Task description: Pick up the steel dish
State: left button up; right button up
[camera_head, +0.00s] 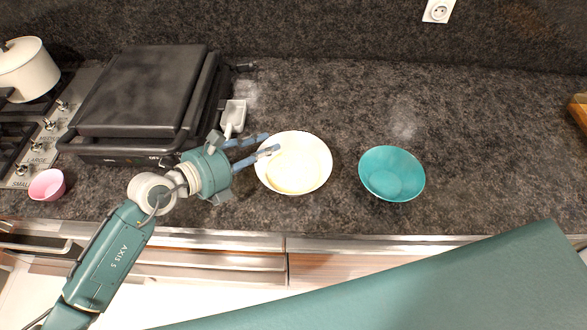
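No dish in view plainly looks like steel. A round cream-white bowl (305,170) sits on the dark counter near the middle. My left gripper (273,143) reaches in from the left, its two blue fingers apart with a gap between them. The fingertips overlap the bowl's upper left rim in the picture; whether they touch it I cannot tell. A teal bowl (391,175) stands on the counter to the right of the cream-white bowl, apart from it and from the gripper. My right gripper is not in view.
A dark contact grill (140,90) stands behind my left wrist, beside a small white scoop-like dish (235,112). A pink bowl (46,184) and a white pot (27,70) are at the left, near the stove.

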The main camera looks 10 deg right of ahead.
pick_arm(q)
grip_shut()
jog(key=shift+r, duration=0.55)
notch_tip(320, 180, up, 19)
jog(key=b, duration=0.2)
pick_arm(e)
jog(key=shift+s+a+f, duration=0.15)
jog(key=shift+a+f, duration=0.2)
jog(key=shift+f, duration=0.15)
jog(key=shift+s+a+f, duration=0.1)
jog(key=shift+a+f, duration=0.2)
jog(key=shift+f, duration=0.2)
